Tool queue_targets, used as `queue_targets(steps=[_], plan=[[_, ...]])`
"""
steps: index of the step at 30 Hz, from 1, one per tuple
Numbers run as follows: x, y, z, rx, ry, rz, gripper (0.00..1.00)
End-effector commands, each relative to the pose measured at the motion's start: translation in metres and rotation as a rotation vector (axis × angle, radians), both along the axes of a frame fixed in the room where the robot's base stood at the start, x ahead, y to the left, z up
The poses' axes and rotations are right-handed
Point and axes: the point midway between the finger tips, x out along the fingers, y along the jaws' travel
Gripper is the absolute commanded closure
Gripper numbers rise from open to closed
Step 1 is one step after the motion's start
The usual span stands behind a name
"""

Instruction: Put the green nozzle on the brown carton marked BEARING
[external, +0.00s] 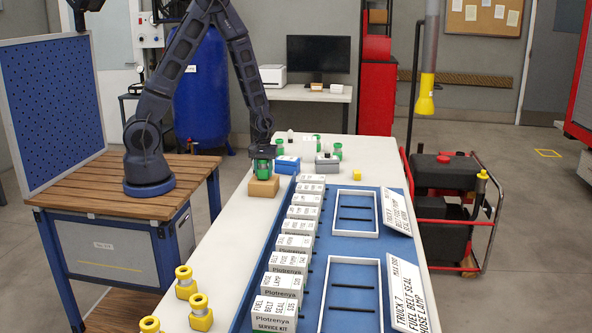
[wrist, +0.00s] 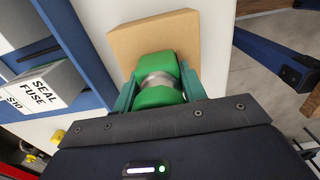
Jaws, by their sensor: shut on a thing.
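The green nozzle (external: 262,171), with a silver metal band, is between the fingers of my gripper (external: 262,162), which is shut on it. In the wrist view the nozzle (wrist: 157,92) sits between the green-grey fingers of my gripper (wrist: 158,86). The brown carton (external: 263,188) stands on the white tabletop directly below the nozzle. The carton (wrist: 124,42) also shows behind the nozzle in the wrist view. The nozzle is at or just above the carton's top; I cannot tell whether they touch. No BEARING marking is readable on the carton.
A row of white labelled boxes (external: 290,258) stands on the blue mat to the right. A blue box (external: 287,165), a grey box (external: 327,165) and another green nozzle (external: 337,151) are close by. Several yellow nozzles (external: 200,313) stand at the near left. White trays (external: 353,259) lie right.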

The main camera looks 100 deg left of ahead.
Motion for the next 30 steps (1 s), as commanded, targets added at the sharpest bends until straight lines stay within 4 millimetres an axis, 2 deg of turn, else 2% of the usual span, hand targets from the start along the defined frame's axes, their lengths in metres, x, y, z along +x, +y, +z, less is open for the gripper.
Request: queue_targets(steps=[11,12,14,15,25,30], plan=[[0.0,0.0,-0.004,-0.001,0.001,0.0,0.88],[0.0,0.0,-0.003,0.0,0.001,0.0,0.51],[0.0,0.0,-0.003,0.0,0.0,0.0,0.39],[0.0,0.0,-0.003,0.0,0.0,0.0,0.37],[0.0,0.0,-0.001,0.0,-0.001,-0.001,0.37],[0.001,0.0,0.013,0.001,-0.002,-0.001,0.37]])
